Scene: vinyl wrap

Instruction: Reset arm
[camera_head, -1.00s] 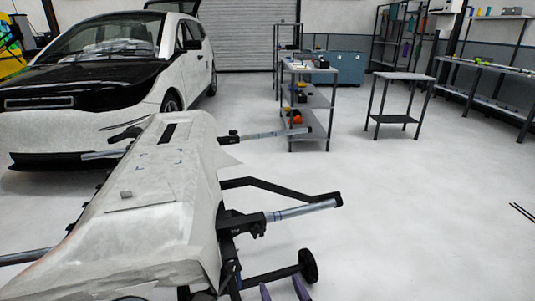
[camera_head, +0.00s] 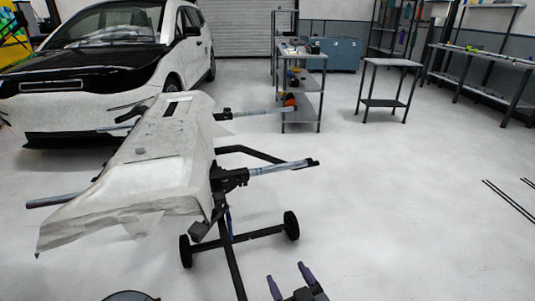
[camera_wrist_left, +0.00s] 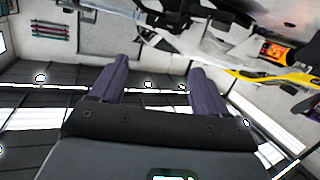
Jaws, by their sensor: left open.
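My left gripper (camera_head: 288,277) shows at the bottom edge of the head view, right of centre. Its two purple fingers are apart, with nothing between them. In the left wrist view the gripper (camera_wrist_left: 158,75) also has its fingers spread and empty. That view looks tilted or upside down, with the ceiling lights low in the picture. The gripper is clear of the wrapped panel (camera_head: 160,151), to the front right of the panel's stand. My right gripper does not show.
A black and white car (camera_head: 95,75) stands behind. A shelf cart (camera_head: 300,92) and small table (camera_head: 387,83) are farther back. The floor on the right is mostly clear.

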